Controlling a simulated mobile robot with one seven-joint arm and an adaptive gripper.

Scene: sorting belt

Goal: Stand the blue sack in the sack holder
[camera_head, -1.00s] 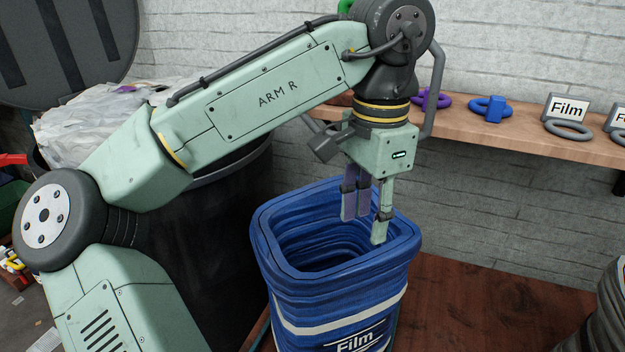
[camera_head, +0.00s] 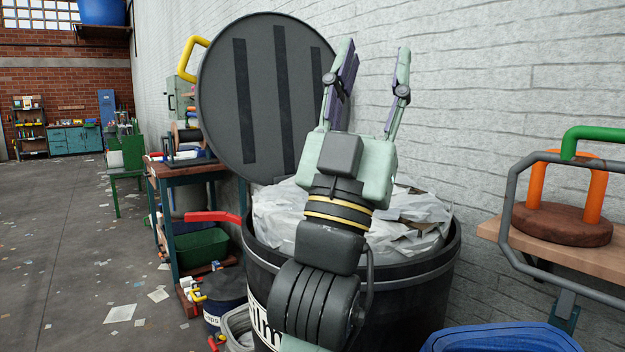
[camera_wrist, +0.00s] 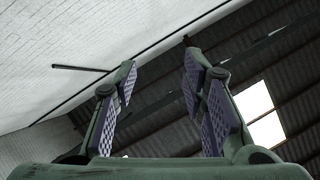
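The blue rim of what looks like the blue sack (camera_head: 500,340) shows at the bottom right of the head view; the rest is cut off. I cannot pick out the sack holder for certain. My gripper (camera_head: 375,52) points upward in front of the white brick wall, above the black bin. Its two fingers are spread wide with nothing between them. In the wrist view my gripper (camera_wrist: 160,62) is also open and empty, facing the wall and roof beams. It is well apart from the blue rim.
A black bin (camera_head: 430,280) heaped with pale film (camera_head: 280,215) stands below my arm, its round dark lid (camera_head: 222,95) raised. At right are a grey tubular frame (camera_head: 507,205) with a green handle (camera_head: 598,134) and a brown disc with orange handles (camera_head: 562,225). Open floor (camera_head: 65,250) lies left.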

